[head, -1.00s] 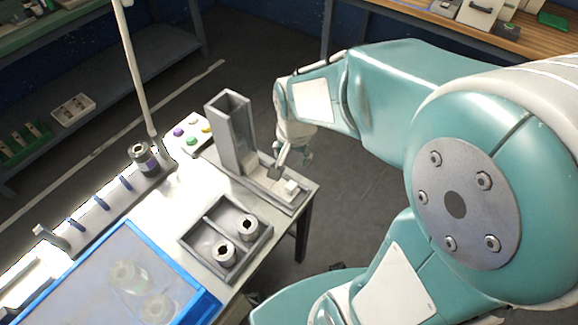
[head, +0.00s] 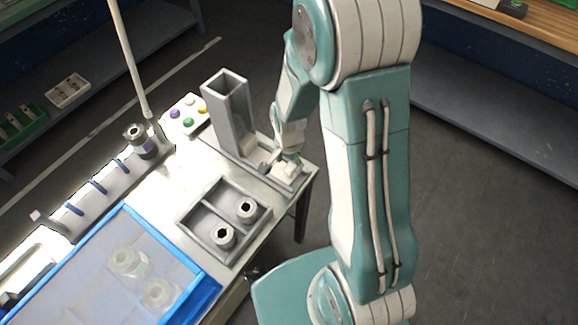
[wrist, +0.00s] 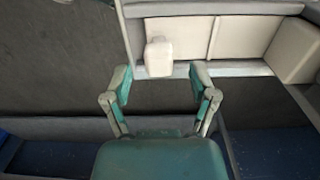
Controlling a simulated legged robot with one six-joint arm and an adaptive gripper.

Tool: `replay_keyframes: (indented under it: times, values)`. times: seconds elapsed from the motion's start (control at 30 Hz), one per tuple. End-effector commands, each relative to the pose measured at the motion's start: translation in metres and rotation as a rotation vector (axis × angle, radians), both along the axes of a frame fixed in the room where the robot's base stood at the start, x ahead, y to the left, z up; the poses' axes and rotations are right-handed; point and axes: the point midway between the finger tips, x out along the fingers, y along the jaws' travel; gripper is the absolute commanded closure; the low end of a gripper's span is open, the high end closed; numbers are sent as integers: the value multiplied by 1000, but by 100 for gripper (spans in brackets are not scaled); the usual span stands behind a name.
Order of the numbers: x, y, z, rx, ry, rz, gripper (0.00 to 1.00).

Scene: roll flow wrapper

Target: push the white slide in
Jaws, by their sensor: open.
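The white slide lies in a grey channel at the foot of the grey tower (head: 228,110) in the head view. Its pale plate (wrist: 185,36) shows in the wrist view, with a white knob (wrist: 159,57) standing up from it. The knob also shows in the head view (head: 288,169), near the channel's front right end. My gripper (wrist: 160,80) is open and empty. The knob appears in line with the gap between the fingers, just beyond the tips; I cannot tell whether they touch. In the head view my gripper (head: 279,160) is low over the channel, partly hiding the slide.
A grey divided tray (head: 205,218) holds two white rolls (head: 246,209). A button box (head: 184,114) stands behind, left of the tower. A blue-framed clear cover (head: 100,262) lies at front left. The table's right edge is close to the channel.

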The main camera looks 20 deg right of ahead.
Motion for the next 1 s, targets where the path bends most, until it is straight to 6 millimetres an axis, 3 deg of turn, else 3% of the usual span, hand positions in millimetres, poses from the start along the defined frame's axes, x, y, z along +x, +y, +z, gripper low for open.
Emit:
replay_keyframes:
  times: [0.2,0.53,0.57,0.7,1.0]
  values:
    - [0,0,-23,0,1,0,26]
    - [0,0,-26,0,-1,0,26]
    - [0,0,-26,0,-1,0,35]
    - [0,0,-26,0,-1,0,97]
    - [8,6,-27,0,0,3,100]
